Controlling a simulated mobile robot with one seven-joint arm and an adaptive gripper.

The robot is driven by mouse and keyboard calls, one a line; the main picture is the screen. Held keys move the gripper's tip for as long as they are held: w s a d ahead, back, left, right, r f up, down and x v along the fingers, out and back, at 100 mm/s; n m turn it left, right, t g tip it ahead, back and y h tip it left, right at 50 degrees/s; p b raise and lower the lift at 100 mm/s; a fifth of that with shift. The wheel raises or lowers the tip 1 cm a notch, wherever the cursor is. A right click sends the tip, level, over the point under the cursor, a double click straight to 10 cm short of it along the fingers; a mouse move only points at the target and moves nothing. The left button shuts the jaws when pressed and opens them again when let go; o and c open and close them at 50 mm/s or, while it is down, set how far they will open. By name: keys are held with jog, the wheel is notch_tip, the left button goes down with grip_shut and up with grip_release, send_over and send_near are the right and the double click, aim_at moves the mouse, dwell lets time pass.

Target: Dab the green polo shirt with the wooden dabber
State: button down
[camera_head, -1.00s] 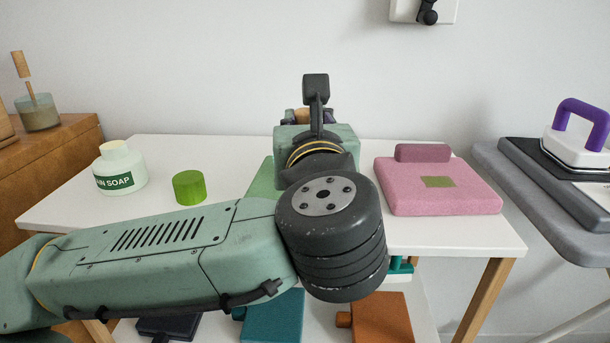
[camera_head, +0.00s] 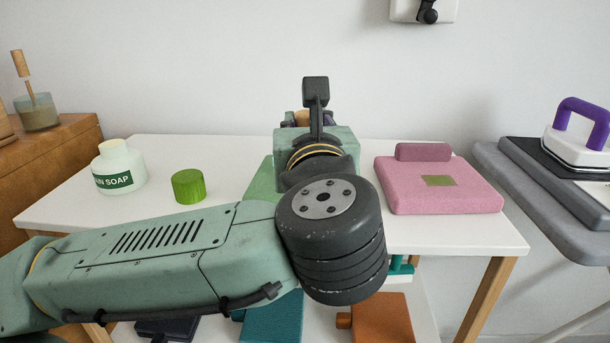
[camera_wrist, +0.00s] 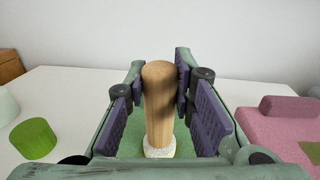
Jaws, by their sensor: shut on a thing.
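My gripper (camera_wrist: 161,98) is shut on the wooden dabber (camera_wrist: 158,110), a pale wooden handle with a whitish, rough pad at its lower end. The dabber stands about upright between the purple finger pads. The green polo shirt (camera_wrist: 130,145) lies beneath it on the white table; its light green left edge also shows in the head view (camera_head: 262,182). The pad is at or just over the green cloth; I cannot tell if they touch. In the head view my arm hides most of the shirt and the dabber.
The open white soap bottle (camera_head: 119,168) and a green cap (camera_head: 188,186) stand left on the white table (camera_head: 160,225). A pink folded garment (camera_head: 440,195) with an olive patch lies right of my gripper. A purple-handled iron (camera_head: 578,135) stands on the ironing board (camera_head: 500,160).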

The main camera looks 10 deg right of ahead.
dwell(0.3)
jog(key=shift+r+p, duration=3.05)
jog(key=shift+r, duration=0.45)
jog(key=shift+r, duration=0.1)
jog(key=shift+r+p, duration=2.15)
jog(key=shift+r, duration=0.25)
notch_tip(320, 180, up, 6)
jog(key=p, duration=0.5)
jog(key=shift+w, duration=0.1)
